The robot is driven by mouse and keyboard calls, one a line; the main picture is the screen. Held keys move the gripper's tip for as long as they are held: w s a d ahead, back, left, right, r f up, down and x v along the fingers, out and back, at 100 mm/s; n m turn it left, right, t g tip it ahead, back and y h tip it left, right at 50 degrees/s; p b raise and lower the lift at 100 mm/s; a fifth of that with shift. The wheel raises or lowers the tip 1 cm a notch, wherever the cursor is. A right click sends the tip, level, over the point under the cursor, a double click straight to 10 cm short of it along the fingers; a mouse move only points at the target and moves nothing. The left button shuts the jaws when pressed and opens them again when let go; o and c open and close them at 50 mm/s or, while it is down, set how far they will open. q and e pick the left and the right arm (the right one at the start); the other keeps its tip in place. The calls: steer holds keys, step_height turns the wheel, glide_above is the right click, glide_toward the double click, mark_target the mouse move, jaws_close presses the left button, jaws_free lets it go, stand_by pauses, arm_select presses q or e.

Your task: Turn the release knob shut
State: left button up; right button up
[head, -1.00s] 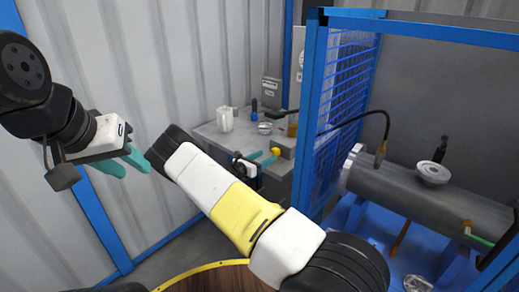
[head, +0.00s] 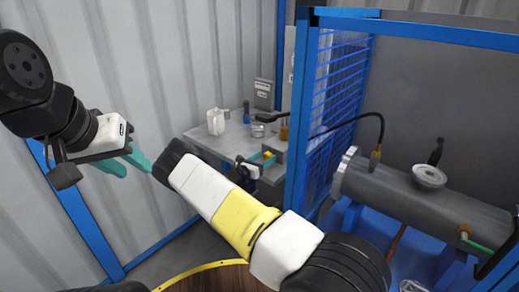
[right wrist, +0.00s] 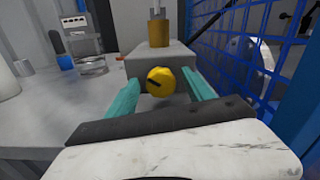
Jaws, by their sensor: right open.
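The release knob is a round yellow knob with a dark diagonal bar. In the right wrist view the knob (right wrist: 161,82) sits on the near face of a grey block (right wrist: 150,60). My right gripper (right wrist: 161,92) is open, with one teal finger on each side of the knob; I cannot tell whether they touch it. In the head view the knob (head: 267,154) shows small beside the right gripper (head: 262,160), partly hidden by it. My left gripper (head: 125,162) hangs at the left, empty, its teal fingers apart, far from the knob.
The block stands on a grey bench (head: 218,142) with a white jug (head: 215,121), a glass beaker (right wrist: 91,62) and a blue-capped item (right wrist: 65,62). A blue mesh cage panel (head: 338,90) rises close to the right. A grey cylinder (head: 420,195) lies beyond it.

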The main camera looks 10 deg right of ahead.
steer(key=shift+w+d, duration=0.2)
steer(key=shift+d, duration=0.05)
jaws_close()
steer(key=m, duration=0.5)
steer(key=shift+s+m, duration=0.1)
steer(key=shift+m, duration=0.2)
steer(key=m, duration=0.5)
steer(key=shift+s+d, duration=0.1)
stand_by(0.5)
jaws_free()
steer(key=shift+f, duration=0.1)
